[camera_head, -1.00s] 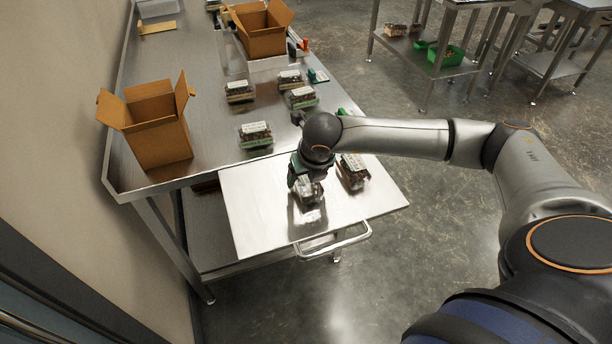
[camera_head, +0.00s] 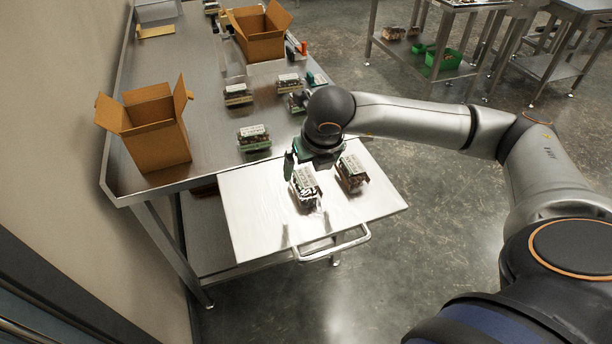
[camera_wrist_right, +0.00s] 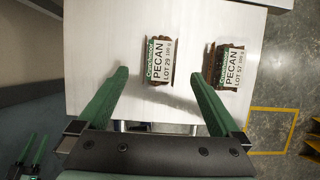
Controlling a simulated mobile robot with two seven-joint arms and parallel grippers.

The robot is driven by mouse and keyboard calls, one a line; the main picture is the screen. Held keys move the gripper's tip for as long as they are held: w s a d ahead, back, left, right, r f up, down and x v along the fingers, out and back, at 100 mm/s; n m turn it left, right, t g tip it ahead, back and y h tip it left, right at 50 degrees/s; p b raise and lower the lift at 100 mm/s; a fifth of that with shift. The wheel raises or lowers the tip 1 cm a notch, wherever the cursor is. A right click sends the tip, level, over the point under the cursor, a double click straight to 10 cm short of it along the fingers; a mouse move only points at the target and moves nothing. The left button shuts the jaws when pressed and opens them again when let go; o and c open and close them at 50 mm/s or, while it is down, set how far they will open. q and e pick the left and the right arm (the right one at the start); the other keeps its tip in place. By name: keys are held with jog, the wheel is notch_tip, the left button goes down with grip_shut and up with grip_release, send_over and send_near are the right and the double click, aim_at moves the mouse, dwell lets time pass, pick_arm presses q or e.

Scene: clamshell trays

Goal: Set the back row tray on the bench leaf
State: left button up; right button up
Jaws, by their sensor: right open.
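Two clear clamshell trays of pecans with white and green labels lie on the bench leaf. One (camera_head: 305,190) is nearer the leaf's middle, labelled lot 29 in the right wrist view (camera_wrist_right: 158,62). The other (camera_head: 352,173) is to its right, labelled lot 57 (camera_wrist_right: 229,68). My right gripper (camera_head: 313,166) is open and empty above the lot 29 tray, its green fingers apart (camera_wrist_right: 160,75). The bench leaf (camera_head: 250,205) is a flat metal panel at the bench's end. My left gripper (camera_wrist_right: 32,150) shows small at the wrist view's lower left, fingers apart and empty.
More trays stand on the bench: one (camera_head: 254,139) near the leaf, others (camera_head: 237,95) (camera_head: 290,83) behind, and one (camera_head: 297,102) partly hidden by my right arm. Open cardboard boxes (camera_head: 158,145) (camera_head: 260,45) stand on the bench. A handle (camera_head: 335,243) runs along the leaf's front.

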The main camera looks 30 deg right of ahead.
jog(key=shift+v, duration=2.25)
jog(key=shift+s+f, duration=0.1)
jog(key=shift+s, duration=0.05)
